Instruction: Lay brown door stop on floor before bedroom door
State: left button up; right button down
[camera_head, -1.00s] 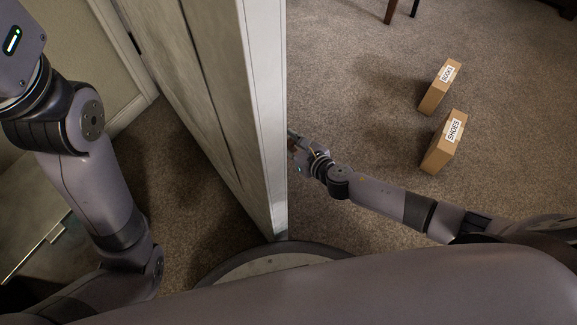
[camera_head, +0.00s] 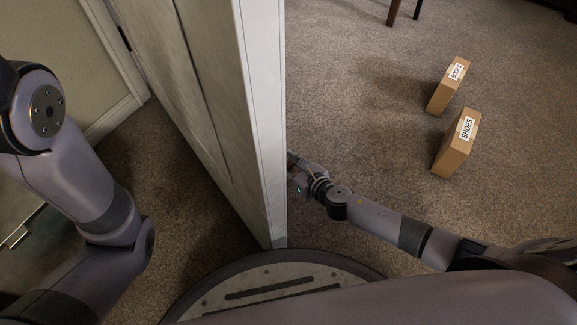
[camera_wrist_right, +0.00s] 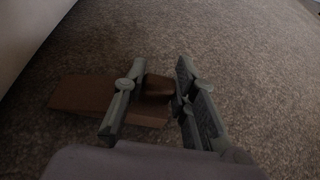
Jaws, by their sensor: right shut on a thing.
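The bedroom door (camera_head: 262,130) stands ajar, its edge facing me in the head view. My right gripper (camera_head: 294,171) is low beside the door edge, on its right side, and partly hidden by it. In the right wrist view my right gripper (camera_wrist_right: 161,72) is shut on the brown door stop (camera_wrist_right: 85,93), a wedge whose thicker end is between the fingers. The long part of the wedge extends left, behind the left finger, over the carpet. I cannot tell whether it touches the floor. My left arm shows at the left, but its gripper is out of view.
Two cardboard boxes, one marked SHOES (camera_head: 455,145) and a farther one (camera_head: 448,86), stand on the carpet at the right. Dark furniture legs (camera_head: 394,12) are at the top. Carpet between door and boxes is clear.

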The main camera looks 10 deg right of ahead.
jog(key=shift+r, duration=0.15)
jog(key=shift+f, duration=0.25)
jog(key=c, duration=1.3)
grip_release()
